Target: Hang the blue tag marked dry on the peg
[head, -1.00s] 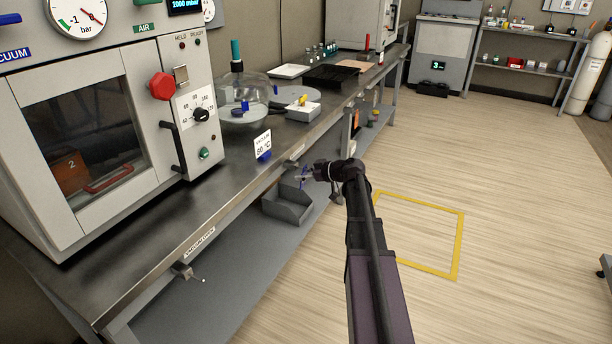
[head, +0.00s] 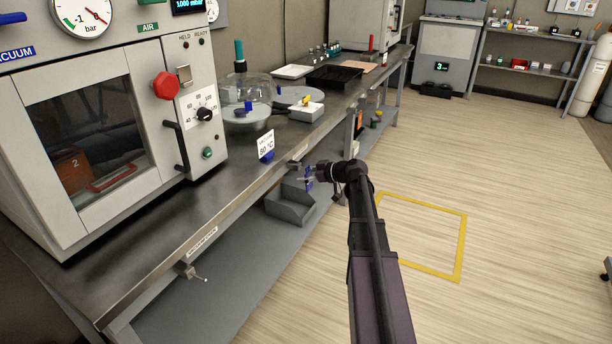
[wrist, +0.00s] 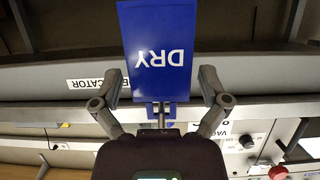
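The blue tag with white DRY lettering (wrist: 155,50) fills the upper middle of the wrist view, its lettering upside down. A narrow metallic piece shows at its lower end, towards my palm. In the head view the tag (head: 308,173) is a small blue patch below the bench's front edge. My gripper (wrist: 160,78) has its fingers spread wide, one on each side of the tag, with a clear gap at the right finger. In the head view my gripper (head: 312,178) is beside the tag. A peg (head: 294,164) sticks out from the bench edge just above; I cannot tell whether the tag touches it.
Another peg (head: 188,272) sits on the bench edge below the oven. A grey open bin (head: 290,208) is on the lower shelf below my gripper. A white 80 °C card (head: 266,145) stands at the bench edge. The floor to the right is clear.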

